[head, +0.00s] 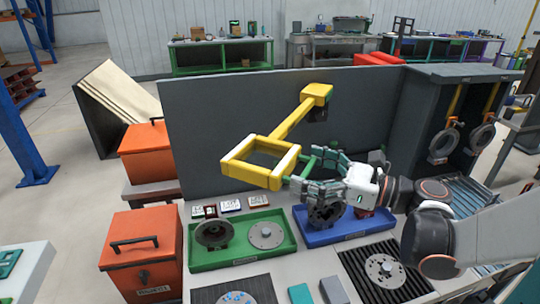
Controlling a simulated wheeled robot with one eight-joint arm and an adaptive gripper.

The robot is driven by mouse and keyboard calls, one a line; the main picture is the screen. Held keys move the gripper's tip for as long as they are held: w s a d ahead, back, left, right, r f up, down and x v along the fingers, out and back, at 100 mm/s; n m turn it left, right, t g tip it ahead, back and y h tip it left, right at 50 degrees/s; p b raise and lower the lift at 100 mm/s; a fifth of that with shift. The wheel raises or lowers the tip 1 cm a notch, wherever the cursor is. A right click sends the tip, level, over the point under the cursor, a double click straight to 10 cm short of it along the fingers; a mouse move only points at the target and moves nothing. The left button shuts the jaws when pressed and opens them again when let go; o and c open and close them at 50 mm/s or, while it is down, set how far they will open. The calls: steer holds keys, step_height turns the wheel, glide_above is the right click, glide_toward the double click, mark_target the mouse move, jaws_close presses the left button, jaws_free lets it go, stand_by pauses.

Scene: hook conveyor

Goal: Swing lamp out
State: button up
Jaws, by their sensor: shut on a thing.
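The yellow lamp has a square, open frame head (228,165) on a straight arm (292,121) that runs to a mount (317,92) on the dark back panel. The head stands out over the bench, above the green tray. A green handle (305,168) sticks out at the right side of the head. My gripper (314,172) comes in from the right and is shut on this handle. The fingers hide part of the handle.
Below are a green tray (198,265) and a blue tray (325,239) with round metal parts. Two orange boxes (141,252) (146,152) stand at left. A dark cabinet (425,110) with hanging rings stands at right. Air around the lamp head is clear at left.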

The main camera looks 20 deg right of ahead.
steer(key=shift+s+d, duration=0.15)
steer(key=shift+d, duration=0.15)
steer(key=o, duration=1.1)
steer(key=shift+o, duration=0.4)
steer(key=shift+s+d, duration=0.1)
steer(key=shift+d, duration=0.1)
steer(key=shift+d, duration=0.1)
steer(key=v, duration=1.2)
